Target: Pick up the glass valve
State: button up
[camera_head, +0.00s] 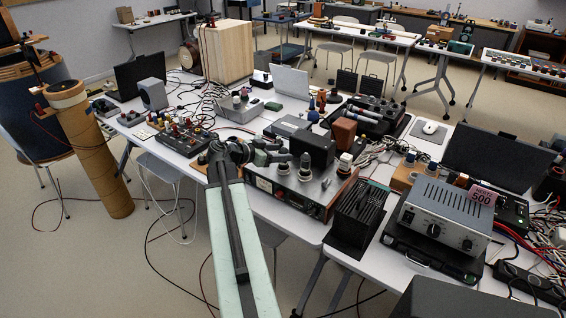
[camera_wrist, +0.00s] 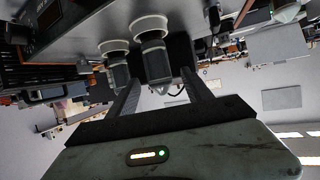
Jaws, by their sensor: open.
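A tube amplifier (camera_head: 290,190) with a metal chassis stands on the white table in the head view. Glass valves stand on its top, one at the front (camera_head: 305,167) and one beside it to the left (camera_head: 283,168). My gripper (camera_head: 272,155) is over the amplifier's left rear part, close to these valves. In the wrist view, which looks upside down, my gripper (camera_wrist: 161,80) is open. One dark valve with a pale base ring (camera_wrist: 152,62) shows between the fingertips, without visible contact. A second valve (camera_wrist: 118,72) is beside it, near the left finger.
A black transformer box (camera_head: 312,148) stands on the amplifier close behind the valves. A black finned unit (camera_head: 358,213) and a grey power supply (camera_head: 445,212) are to the right. Cables and instruments crowd the table; the floor at front left is mostly open.

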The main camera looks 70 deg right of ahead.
jog(key=b+x, duration=0.2)
jog(key=x, duration=0.3)
jog(key=shift+w+f, duration=0.1)
jog(key=shift+f, duration=0.05)
grip_shut()
